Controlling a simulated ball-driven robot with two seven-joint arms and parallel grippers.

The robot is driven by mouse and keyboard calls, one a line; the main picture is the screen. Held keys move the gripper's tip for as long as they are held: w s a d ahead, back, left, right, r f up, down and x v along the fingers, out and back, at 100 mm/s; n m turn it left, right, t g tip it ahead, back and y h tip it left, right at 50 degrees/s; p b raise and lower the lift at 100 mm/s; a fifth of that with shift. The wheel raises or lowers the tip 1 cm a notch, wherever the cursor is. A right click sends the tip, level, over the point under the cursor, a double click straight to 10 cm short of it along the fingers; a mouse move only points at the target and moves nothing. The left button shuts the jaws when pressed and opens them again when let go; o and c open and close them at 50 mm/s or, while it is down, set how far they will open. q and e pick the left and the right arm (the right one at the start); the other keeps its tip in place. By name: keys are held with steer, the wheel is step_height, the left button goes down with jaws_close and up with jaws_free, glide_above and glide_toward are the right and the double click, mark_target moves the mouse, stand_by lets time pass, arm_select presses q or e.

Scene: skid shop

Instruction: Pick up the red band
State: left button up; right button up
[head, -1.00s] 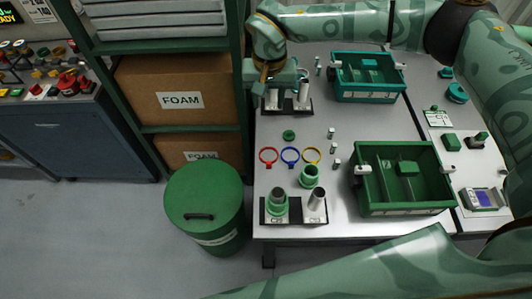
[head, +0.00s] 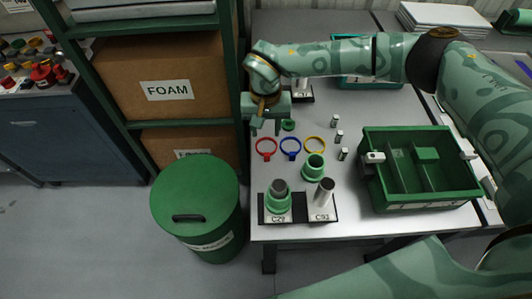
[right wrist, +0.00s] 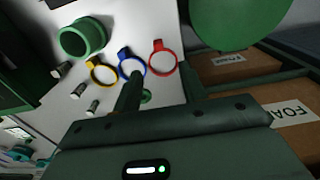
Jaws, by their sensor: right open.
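The red band (head: 267,157), a ring with a small tab, lies on the pale bench near its left edge in the head view. It is leftmost in a row with a blue band (head: 290,157) and a yellow band (head: 322,152). My right gripper (head: 265,128) is open and empty, pointing down just behind the red band. In the right wrist view the red band (right wrist: 157,45) lies beyond the open fingers (right wrist: 161,88), nearly in line with the gap, not touched. The blue band's ring is partly behind one finger there. My left gripper is not in view.
A green cap (head: 289,125) lies beside the right gripper. A green collar (head: 314,167) and a holder with two posts (head: 298,218) stand in front. Small metal cylinders (head: 338,136) and a green crate (head: 370,192) are right. Shelving (head: 132,125) and a green bin (head: 163,190) stand left.

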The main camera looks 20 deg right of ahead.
steer(key=b, duration=0.1)
glide_above(267, 153)
steer(key=f, duration=0.6)
steer(key=shift+s+a+f, duration=0.1)
steer(key=shift+a+f, duration=0.15)
steer(key=f+b, duration=0.1)
steer(key=f, duration=0.1)
steer(key=f+b, duration=0.1)
steer(key=f, duration=0.2)
steer(key=shift+d+f, duration=0.2)
steer(key=shift+f, duration=0.05)
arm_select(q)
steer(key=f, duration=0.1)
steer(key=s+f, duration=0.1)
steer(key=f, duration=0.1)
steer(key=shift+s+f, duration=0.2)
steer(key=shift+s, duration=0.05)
arm_select(e)
steer(key=shift+r, duration=0.1)
jaws_close()
